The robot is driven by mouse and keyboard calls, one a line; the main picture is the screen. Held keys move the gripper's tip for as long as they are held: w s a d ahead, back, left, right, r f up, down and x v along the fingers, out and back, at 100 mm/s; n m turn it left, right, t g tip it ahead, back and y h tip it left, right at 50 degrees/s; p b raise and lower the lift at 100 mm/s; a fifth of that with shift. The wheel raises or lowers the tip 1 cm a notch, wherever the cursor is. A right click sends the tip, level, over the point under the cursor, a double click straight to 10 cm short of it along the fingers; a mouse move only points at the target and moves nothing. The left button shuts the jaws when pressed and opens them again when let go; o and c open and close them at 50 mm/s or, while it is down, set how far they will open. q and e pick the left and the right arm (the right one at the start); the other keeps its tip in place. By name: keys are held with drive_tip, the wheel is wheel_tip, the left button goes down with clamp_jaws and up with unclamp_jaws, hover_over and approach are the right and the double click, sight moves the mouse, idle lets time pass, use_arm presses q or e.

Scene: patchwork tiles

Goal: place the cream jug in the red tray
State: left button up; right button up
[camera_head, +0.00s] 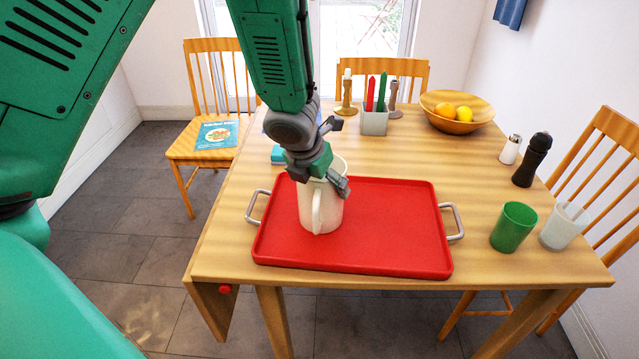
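The cream jug (330,216) stands upright at the left part of the red tray (395,225), its handle facing me. Its base appears to rest on the tray floor, though a small gap cannot be ruled out. My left gripper (319,182) comes down from above and is at the jug's rim and upper near side, hiding part of the rim. Its fingers look apart, but whether they press on the jug or its handle cannot be told. My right gripper is not in view.
A green cup (513,227), a pale cup (563,226), a dark pepper mill (531,160) and a white shaker (510,150) stand right of the tray. A fruit bowl (457,118) and a candle holder box (374,123) stand at the back. The tray's right half is empty.

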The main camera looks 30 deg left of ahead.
use_arm(q)
drive_tip(key=shift+o, duration=0.6)
drive_tip(key=p+v, duration=0.6)
drive_tip(key=v, duration=0.6)
drive_tip(key=shift+a+r, duration=0.15)
drive_tip(key=shift+r, duration=0.05)
